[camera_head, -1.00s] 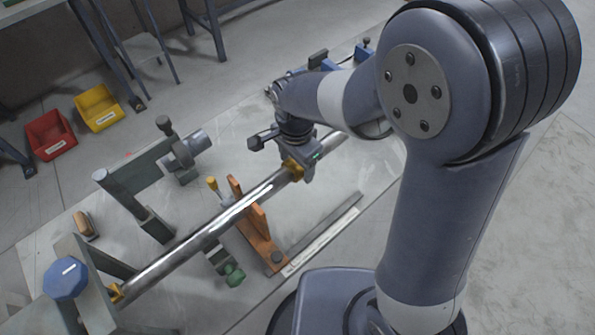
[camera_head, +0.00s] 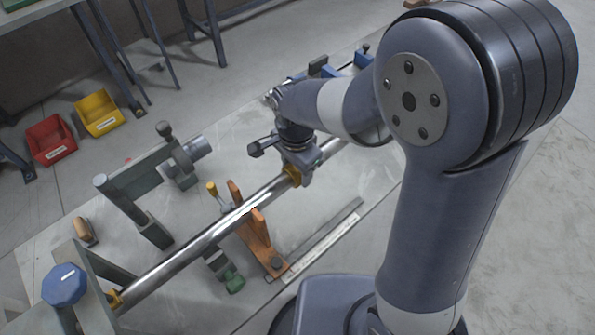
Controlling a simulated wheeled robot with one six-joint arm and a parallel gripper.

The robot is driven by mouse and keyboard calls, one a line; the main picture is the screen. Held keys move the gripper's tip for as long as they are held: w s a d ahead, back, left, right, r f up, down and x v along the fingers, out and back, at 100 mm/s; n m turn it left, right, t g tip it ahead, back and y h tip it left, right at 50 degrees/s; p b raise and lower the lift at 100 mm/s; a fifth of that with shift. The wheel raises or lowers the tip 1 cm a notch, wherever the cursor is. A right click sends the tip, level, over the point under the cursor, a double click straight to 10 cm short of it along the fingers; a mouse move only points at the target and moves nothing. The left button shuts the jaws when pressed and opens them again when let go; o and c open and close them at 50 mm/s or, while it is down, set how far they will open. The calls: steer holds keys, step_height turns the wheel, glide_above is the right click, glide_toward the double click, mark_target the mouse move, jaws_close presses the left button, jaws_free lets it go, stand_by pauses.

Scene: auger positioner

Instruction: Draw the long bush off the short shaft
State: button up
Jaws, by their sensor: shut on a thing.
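A long shiny metal shaft (camera_head: 205,240) runs across the bench from lower left to upper right. A short brass-coloured bush (camera_head: 291,175) sits around it at my gripper. My gripper (camera_head: 299,170) is over the shaft from above and appears shut on this bush; its fingers are partly hidden. A second brass-coloured piece (camera_head: 114,299) shows at the shaft's lower-left end, by the blue knob. The shaft goes on past my gripper to the upper right, where my arm hides its end. I cannot tell a short shaft from a long one.
A grey clamp frame (camera_head: 135,180) stands behind. A blue knob (camera_head: 64,284) tops the left-end bracket. Red (camera_head: 51,140) and yellow (camera_head: 98,112) bins are on the floor beyond.

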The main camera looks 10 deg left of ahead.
steer(key=w+d+p, duration=0.2)
steer(key=w+d, duration=1.1)
steer(key=w, duration=0.3)
steer(key=shift+d, duration=0.3)
stand_by(2.8)
